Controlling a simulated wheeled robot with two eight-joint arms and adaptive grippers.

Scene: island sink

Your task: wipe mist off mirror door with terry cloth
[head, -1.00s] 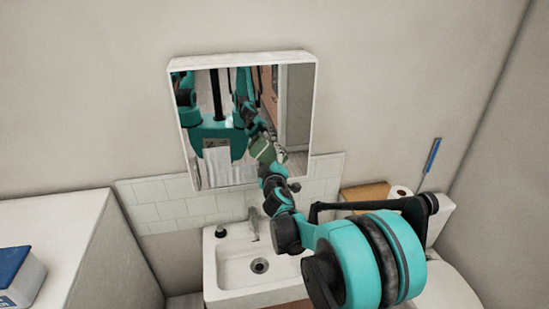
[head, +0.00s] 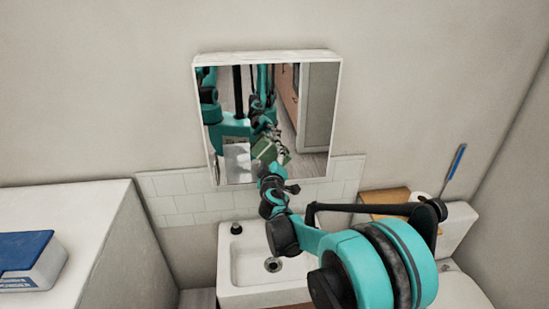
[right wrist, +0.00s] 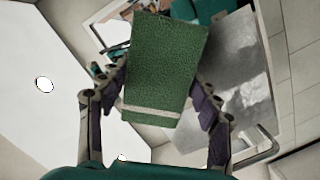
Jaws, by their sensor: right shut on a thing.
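The mirror door (head: 318,100) is the front of a white wall cabinet above the sink. A pale, hazy patch (head: 237,158) lies in its lower left; it shows grey and blotchy in the right wrist view (right wrist: 222,75). My right gripper (head: 272,158) is at the mirror's lower middle, just right of the patch. It is shut on the green terry cloth (head: 264,151), which has a white stripe and shows between the fingers in the right wrist view (right wrist: 165,65). I cannot tell whether the cloth touches the glass. My left gripper is not directly in view.
A white sink (head: 240,270) with a faucet stands below the mirror, partly behind my right arm. A white counter (head: 90,215) with a blue-topped box (head: 28,262) is at left. A toilet (head: 465,285) and a blue-handled brush (head: 456,165) are at right.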

